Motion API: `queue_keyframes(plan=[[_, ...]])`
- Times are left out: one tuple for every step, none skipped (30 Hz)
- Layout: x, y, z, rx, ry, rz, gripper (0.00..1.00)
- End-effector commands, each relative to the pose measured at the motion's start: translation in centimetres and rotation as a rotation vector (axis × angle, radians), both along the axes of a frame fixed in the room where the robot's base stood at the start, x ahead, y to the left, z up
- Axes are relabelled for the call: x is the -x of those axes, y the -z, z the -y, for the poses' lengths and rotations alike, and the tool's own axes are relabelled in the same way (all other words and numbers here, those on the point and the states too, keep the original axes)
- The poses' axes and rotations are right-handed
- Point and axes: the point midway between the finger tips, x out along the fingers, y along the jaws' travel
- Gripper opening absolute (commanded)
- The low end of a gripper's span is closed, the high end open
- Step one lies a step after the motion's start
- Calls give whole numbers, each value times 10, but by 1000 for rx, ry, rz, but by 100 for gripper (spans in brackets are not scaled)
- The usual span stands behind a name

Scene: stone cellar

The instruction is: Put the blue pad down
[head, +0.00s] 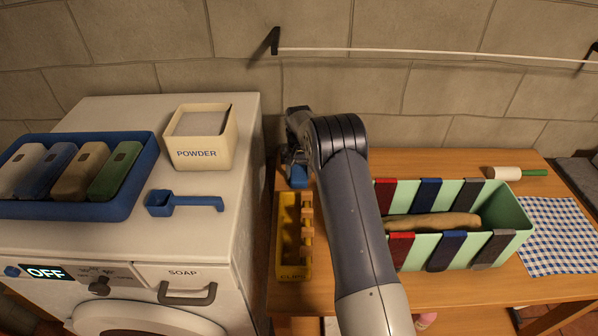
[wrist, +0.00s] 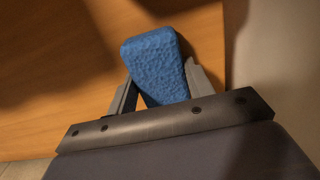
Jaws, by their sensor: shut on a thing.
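The blue pad (wrist: 155,62) is a rough-textured block. My gripper (wrist: 160,88) is shut on it, with a finger on each side in the wrist view. In the head view my gripper (head: 297,160) is at the left back of the wooden table (head: 425,160), close to the washing machine. A small part of the blue pad (head: 298,177) shows below it there. I cannot tell whether the pad touches the table. My arm hides part of the table in the head view.
A yellow clips box (head: 281,272) stands just in front of my gripper. A green bin (head: 510,215) with coloured straps is to the right. The white washing machine (head: 235,215) is at the left, carrying a powder box (head: 228,158), blue scoop (head: 190,201) and blue tray (head: 145,175).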

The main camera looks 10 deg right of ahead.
Motion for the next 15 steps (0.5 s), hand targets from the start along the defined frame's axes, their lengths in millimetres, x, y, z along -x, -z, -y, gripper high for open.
queue_keyframes(plan=[[0,0,0,0,0,0,31],[0,0,0,0,0,0,31],[0,0,0,0,0,0,31],[0,0,0,0,0,0,31],[0,0,0,0,0,0,31],[0,1,0,0,0,0,31],[0,2,0,0,0,0,31],[0,2,0,0,0,0,50],[0,1,0,0,0,0,53],[0,1,0,0,0,0,56],[0,1,0,0,0,0,58],[0,1,0,0,0,0,61],[0,1,0,0,0,0,64],[0,1,0,0,0,0,66],[0,1,0,0,0,0,70]])
